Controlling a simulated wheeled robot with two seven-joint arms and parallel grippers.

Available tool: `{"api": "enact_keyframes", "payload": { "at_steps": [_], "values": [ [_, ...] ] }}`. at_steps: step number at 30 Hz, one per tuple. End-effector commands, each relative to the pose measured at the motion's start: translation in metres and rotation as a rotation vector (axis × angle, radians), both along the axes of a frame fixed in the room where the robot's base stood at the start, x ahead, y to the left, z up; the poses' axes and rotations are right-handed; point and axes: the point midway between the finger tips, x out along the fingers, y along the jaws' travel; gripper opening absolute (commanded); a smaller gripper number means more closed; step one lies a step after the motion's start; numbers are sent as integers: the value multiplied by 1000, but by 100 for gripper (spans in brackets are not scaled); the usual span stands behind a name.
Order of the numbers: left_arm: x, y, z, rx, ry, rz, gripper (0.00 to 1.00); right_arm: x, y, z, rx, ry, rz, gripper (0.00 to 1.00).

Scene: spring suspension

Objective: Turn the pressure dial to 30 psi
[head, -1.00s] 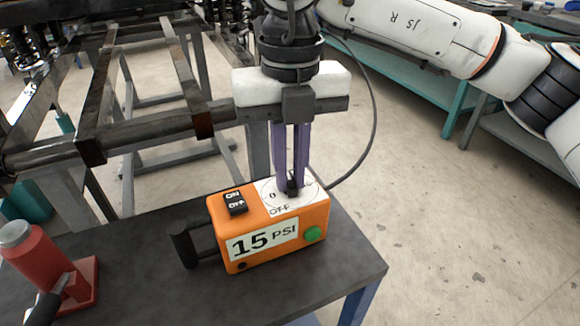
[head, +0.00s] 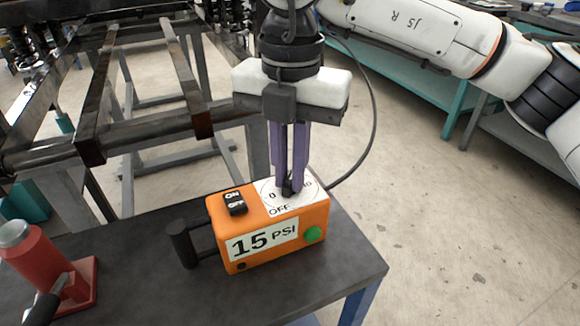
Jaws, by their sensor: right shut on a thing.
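An orange pressure box (head: 285,232) stands on the dark table, its front label reading 15 PSI (head: 262,239). On its top is a white dial face (head: 307,198) with "0" and "OFF" marks; the rest is partly hidden by my fingers. My right gripper (head: 290,188) comes straight down from above, its purple fingers shut on the small black dial knob (head: 287,189). The black ON/OFF switch (head: 235,203) sits on the box top, left of the dial. My left gripper is not in view.
A black handle (head: 184,244) sticks out from the box's left side. A red tool (head: 48,265) stands at the table's left. A metal frame (head: 150,135) stands behind. A grey cable (head: 371,115) curves behind my right gripper. The table (head: 340,262) is bare right of the box.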

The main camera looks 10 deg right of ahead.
Motion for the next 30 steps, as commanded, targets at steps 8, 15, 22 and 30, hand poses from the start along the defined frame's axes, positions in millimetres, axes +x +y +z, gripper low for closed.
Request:
{"api": "enact_keyframes", "payload": {
  "at_steps": [8,15,22,30],
  "values": [
    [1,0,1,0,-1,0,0,0,0,0,1,-1,-7,0],
    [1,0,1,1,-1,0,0,0,0,0,1,-1,-6,26],
    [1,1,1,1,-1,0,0,0,0,0,1,-1,-5,30],
    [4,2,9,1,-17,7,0,0,0,21,1,-2,-5,30]
  ]
}}
